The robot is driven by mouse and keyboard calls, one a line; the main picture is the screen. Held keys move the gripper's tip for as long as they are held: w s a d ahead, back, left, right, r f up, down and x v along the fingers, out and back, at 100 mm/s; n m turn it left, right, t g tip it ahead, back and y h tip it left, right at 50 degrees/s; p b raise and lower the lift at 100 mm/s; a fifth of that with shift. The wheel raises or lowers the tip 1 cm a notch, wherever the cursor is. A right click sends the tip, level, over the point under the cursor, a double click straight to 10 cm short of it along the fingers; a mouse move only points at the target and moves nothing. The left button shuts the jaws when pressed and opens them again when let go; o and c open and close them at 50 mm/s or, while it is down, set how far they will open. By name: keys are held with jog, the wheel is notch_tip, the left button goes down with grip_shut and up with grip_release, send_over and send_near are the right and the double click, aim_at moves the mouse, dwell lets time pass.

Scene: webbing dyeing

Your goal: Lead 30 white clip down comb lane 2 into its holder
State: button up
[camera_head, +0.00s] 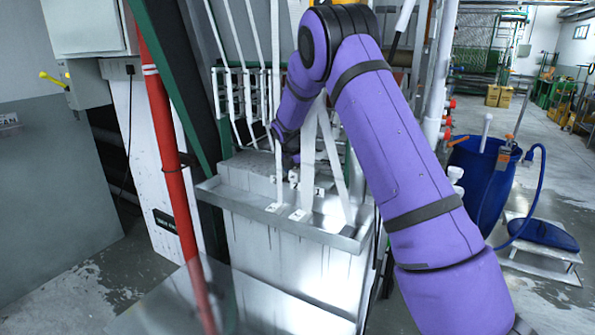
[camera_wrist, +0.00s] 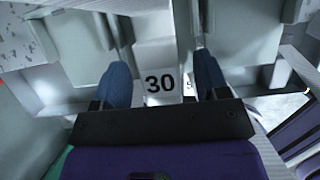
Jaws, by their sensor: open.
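In the wrist view the white clip marked 30 (camera_wrist: 160,84) lies between the two blue fingers of my gripper (camera_wrist: 161,62). The gripper is open, with a finger on each side of the clip and visible gaps beside it. In the head view my purple arm reaches over the steel tank (camera_head: 290,260), and my gripper is mostly hidden behind the arm. Small white number labels (camera_head: 293,178) show at the tank top, one reading 2 and one reading 1. The comb lanes and the holder cannot be told apart clearly.
Several white webbing straps (camera_head: 307,165) run down to the tank. Upright white bars (camera_head: 247,95) stand behind it. A red pipe (camera_head: 166,130) rises at its left. A blue barrel (camera_head: 480,175) with a hose stands at the right. Floor beyond the barrel is open.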

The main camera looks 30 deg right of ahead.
jog(key=v, duration=1)
jog(key=shift+r, duration=0.35)
jog(key=shift+a, duration=0.1)
